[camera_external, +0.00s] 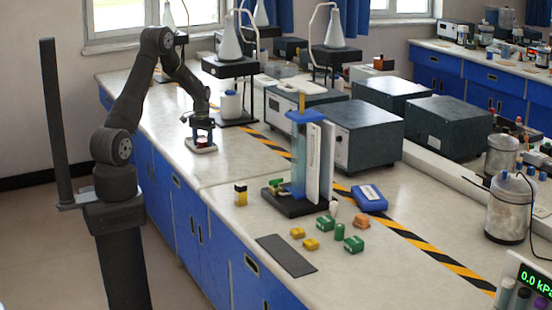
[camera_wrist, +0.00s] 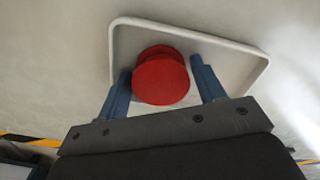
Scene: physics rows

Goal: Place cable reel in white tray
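The red cable reel (camera_wrist: 160,78) sits over the white tray in the wrist view, between my two blue fingertips. Its round face points toward the camera. My gripper (camera_wrist: 161,70) appears open around it: the left finger is at or very near the reel's edge, and a narrow gap shows at the right finger. The white tray (camera_wrist: 248,58) has a raised rim and lies on the bench beyond the reel. In the external view my gripper (camera_external: 202,124) points down low over the tray (camera_external: 204,149), with a bit of the red reel (camera_external: 203,141) below it.
A black stand with a white container (camera_external: 231,104) is right of my gripper. A blue-and-white upright apparatus (camera_external: 312,160), grey boxes (camera_external: 362,135) and small green and yellow parts (camera_external: 325,223) are nearer the camera.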

